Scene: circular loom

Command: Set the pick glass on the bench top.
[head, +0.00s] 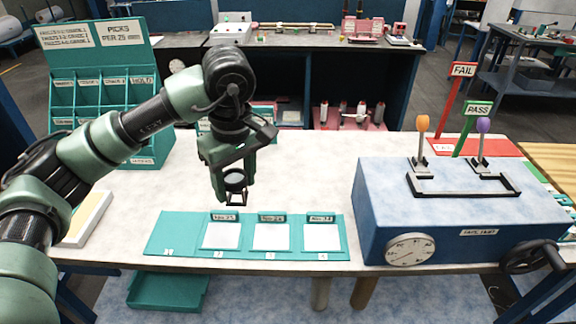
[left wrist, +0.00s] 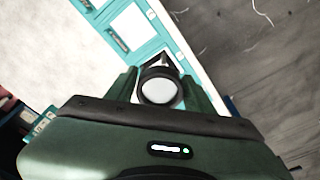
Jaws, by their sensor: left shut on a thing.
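My left gripper (head: 233,172) is shut on the pick glass (head: 236,198), a small black stand with a round lens. The glass hangs below the fingers over the white bench top (head: 310,170), just behind the teal card board. I cannot tell whether its foot touches the bench. In the left wrist view the round lens of the pick glass (left wrist: 159,90) shows between the fingers, with the teal board beyond it. My right gripper is not in view.
The teal board (head: 160,235) with white cards lies at the bench's front edge. A blue box (head: 390,215) with levers and a dial stands at the right. A teal pigeonhole rack (head: 100,100) stands at the back left. Bare bench lies between the gripper and blue box.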

